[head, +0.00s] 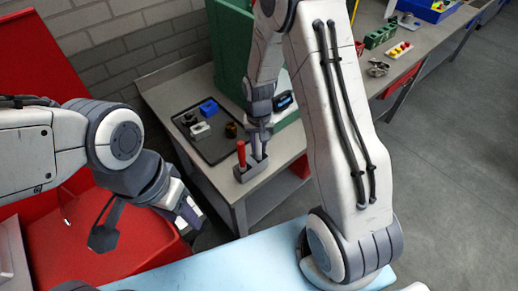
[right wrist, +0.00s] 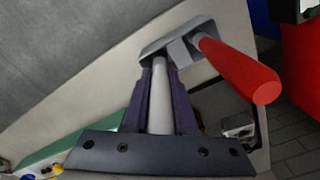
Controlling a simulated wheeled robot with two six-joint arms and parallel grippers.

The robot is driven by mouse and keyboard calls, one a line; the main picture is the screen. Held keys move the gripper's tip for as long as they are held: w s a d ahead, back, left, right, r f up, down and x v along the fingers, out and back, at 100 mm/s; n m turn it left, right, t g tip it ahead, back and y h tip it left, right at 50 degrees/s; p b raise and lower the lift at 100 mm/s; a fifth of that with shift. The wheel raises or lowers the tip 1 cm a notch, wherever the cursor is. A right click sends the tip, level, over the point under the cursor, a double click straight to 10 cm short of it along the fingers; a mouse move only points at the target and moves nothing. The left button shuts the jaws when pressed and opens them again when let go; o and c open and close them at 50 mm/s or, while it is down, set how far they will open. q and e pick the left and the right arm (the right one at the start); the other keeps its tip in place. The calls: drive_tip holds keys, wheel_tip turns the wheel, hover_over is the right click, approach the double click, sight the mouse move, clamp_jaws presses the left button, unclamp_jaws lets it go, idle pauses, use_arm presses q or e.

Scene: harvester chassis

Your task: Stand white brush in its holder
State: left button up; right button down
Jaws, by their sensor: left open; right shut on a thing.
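The grey holder (head: 262,172) stands near the front corner of the grey bench; it also shows in the right wrist view (right wrist: 152,47). A red-handled brush (head: 241,153) stands in one side of it, its red handle large in the right wrist view (right wrist: 240,70). My right gripper (head: 259,154) is over the holder, shut on the white brush (right wrist: 160,100), whose pale handle lies between the fingers. The brush's far end meets the holder beside the red one; how deep it sits is hidden. My left gripper (head: 192,216) is empty and open, away from the bench.
A dark tray (head: 216,148) with a blue block (head: 209,108) and small parts lies left of the holder. A green panel (head: 229,50) and a small dark device (head: 283,101) stand behind.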

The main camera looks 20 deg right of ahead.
drive_tip(key=shift+r, duration=0.1)
drive_tip(key=shift+f, duration=0.25)
drive_tip(key=c, duration=0.7)
unclamp_jaws()
